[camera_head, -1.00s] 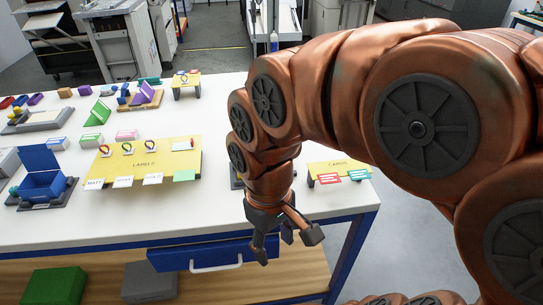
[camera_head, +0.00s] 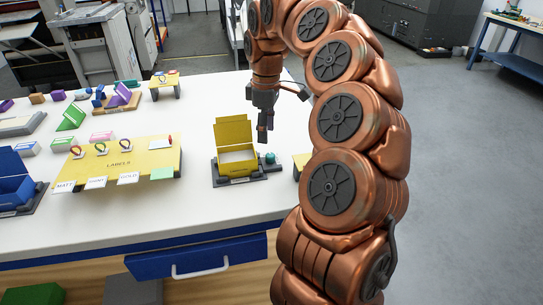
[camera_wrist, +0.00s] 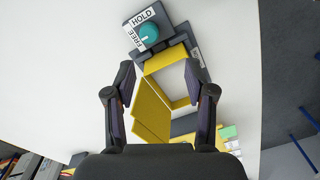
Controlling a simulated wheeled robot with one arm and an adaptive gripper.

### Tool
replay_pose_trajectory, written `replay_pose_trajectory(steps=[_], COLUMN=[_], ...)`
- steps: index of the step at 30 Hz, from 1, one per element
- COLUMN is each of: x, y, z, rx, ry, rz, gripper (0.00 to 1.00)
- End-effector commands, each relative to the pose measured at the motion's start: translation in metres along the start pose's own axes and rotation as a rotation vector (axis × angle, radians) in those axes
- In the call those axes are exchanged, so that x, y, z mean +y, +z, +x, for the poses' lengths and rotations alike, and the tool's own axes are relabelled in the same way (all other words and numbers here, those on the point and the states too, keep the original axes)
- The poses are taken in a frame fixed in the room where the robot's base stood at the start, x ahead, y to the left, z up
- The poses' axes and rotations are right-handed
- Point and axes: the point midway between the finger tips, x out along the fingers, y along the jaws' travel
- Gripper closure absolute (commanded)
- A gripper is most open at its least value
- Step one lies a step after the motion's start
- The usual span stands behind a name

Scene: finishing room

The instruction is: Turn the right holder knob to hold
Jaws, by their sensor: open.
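The right holder is a yellow box (camera_head: 238,158) with its lid raised, on a dark base (camera_head: 226,180). Its teal knob (camera_head: 270,158) sits at the right end of the base. In the wrist view the knob (camera_wrist: 149,33) lies beside a white plate (camera_wrist: 143,20) reading FREE and HOLD; I cannot tell which word it points to. My gripper (camera_head: 264,138) is open and empty, pointing down above and behind the box and knob. In the wrist view my gripper (camera_wrist: 161,75) has its fingers spread, with the yellow box between and beyond them and the knob past the fingertips.
A blue open box (camera_head: 14,190) stands on another base at the left. A yellow labels stand (camera_head: 120,163) with rings and cards is left of the right holder. A yellow stand (camera_head: 299,165) is partly hidden by my arm. White tabletop (camera_head: 205,100) is clear behind the holder.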

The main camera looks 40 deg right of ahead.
Motion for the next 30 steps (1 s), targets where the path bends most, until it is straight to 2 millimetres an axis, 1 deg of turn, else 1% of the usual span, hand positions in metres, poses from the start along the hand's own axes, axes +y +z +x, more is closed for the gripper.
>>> replay_pose_trajectory(steps=[1, 3, 6, 11, 24, 30], x=[0.008, 0.013, 0.017, 0.017, 0.016, 0.016], y=[0.003, 0.007, 0.01, 0.012, 0.012, 0.011], z=[0.005, 0.008, 0.011, 0.021, 0.074, 0.085], rx=[-0.002, -0.006, -0.009, -0.011, -0.012, -0.008], ry=[-0.002, -0.005, -0.007, -0.008, -0.009, -0.007], rz=[0.005, 0.005, 0.006, 0.006, 0.006, 0.007], gripper=[0.45, 0.45, 0.45, 0.45, 0.45, 0.45])
